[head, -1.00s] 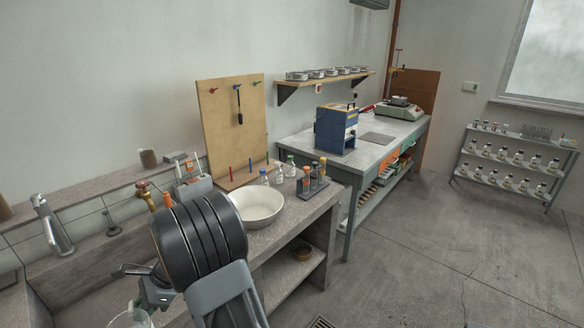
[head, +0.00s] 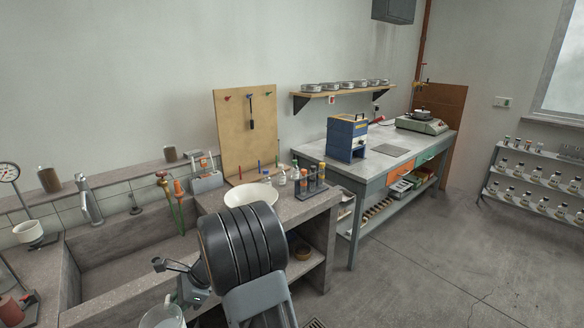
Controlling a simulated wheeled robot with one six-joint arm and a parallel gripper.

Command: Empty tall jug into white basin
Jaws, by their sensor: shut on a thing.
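The white basin (head: 238,194) sits on the concrete bench, right of the sink. My black arm link hides its lower front part. My gripper (head: 172,301) is low in the picture, left of the thick black arm joint. It is shut on a clear jug (head: 161,318), whose upper part shows at the bottom edge. The rest of the jug is cut off, so its tilt and contents cannot be told. The jug is in front of the bench, to the left of the basin and nearer to me.
A concrete sink (head: 120,262) lies left of the basin. A test-tube rack (head: 311,187) and small bottles (head: 281,177) stand close behind and right of the basin. A pegboard (head: 246,130) rises behind.

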